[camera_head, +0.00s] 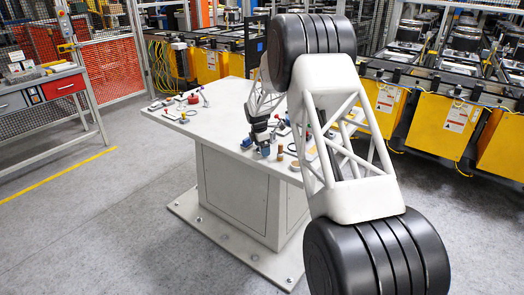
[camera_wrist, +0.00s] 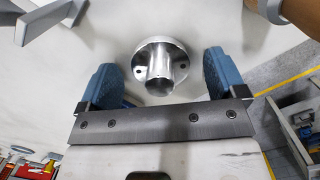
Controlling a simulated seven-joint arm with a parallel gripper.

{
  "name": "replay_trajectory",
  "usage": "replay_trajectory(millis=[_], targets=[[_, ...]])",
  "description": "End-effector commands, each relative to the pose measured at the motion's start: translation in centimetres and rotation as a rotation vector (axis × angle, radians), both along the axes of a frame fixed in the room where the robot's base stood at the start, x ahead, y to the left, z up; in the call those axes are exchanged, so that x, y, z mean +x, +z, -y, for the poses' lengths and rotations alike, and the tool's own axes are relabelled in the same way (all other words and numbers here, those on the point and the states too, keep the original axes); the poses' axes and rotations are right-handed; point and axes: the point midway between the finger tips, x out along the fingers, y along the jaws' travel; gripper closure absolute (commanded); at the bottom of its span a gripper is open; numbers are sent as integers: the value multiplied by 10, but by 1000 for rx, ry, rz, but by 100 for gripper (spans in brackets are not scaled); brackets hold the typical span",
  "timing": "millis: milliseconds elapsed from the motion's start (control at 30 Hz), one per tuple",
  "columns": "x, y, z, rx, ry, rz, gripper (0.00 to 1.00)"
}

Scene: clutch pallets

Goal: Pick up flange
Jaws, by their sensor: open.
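The flange (camera_wrist: 160,64) is a shiny metal part with a round base plate, small bolt holes and a short hollow tube. In the wrist view it rests on the white tabletop, upper middle. My gripper (camera_wrist: 162,78) has two blue fingers spread apart, one on each side of the flange, with clear gaps to it. Nothing is held. In the head view my gripper (camera_head: 263,146) is low over the front part of the table, and the flange cannot be made out there.
The white table (camera_head: 225,95) carries several small parts, including a red part (camera_head: 193,99) at the back left. A brown cylindrical thing (camera_wrist: 292,14) stands right of the flange in the wrist view, and a grey part (camera_wrist: 52,20) lies left. The tabletop around the flange is clear.

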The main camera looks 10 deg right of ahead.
Motion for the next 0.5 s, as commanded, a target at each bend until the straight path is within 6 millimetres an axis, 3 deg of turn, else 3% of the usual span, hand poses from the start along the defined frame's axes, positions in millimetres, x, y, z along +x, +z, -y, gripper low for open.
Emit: replay_trajectory(millis=[67,400,500], targets=[[0,0,0,0,0,0,12],[0,0,0,0,0,0,64],[0,1,0,0,0,1,74]])
